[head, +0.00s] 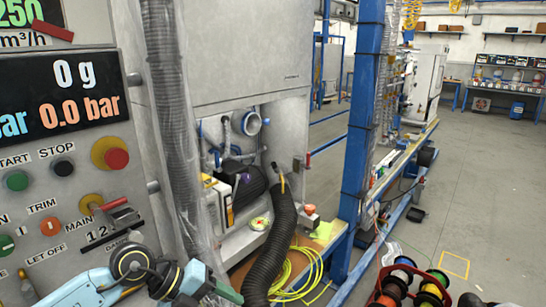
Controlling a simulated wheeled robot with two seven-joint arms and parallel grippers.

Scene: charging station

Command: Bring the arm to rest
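My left arm (85,290) comes in from the lower left corner, light blue with dark round joints. Its far end, with the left gripper (222,290), is low in the picture in front of the machine, left of the thick black hose. The fingers are small and partly cut off by the lower edge, so I cannot tell whether they are open or shut. No held object shows. My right gripper is not in view.
A control panel (72,160) with buttons and displays fills the left side, close to my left arm. Red-framed spools (405,285) stand lower right. Grey floor (480,190) is open at right.

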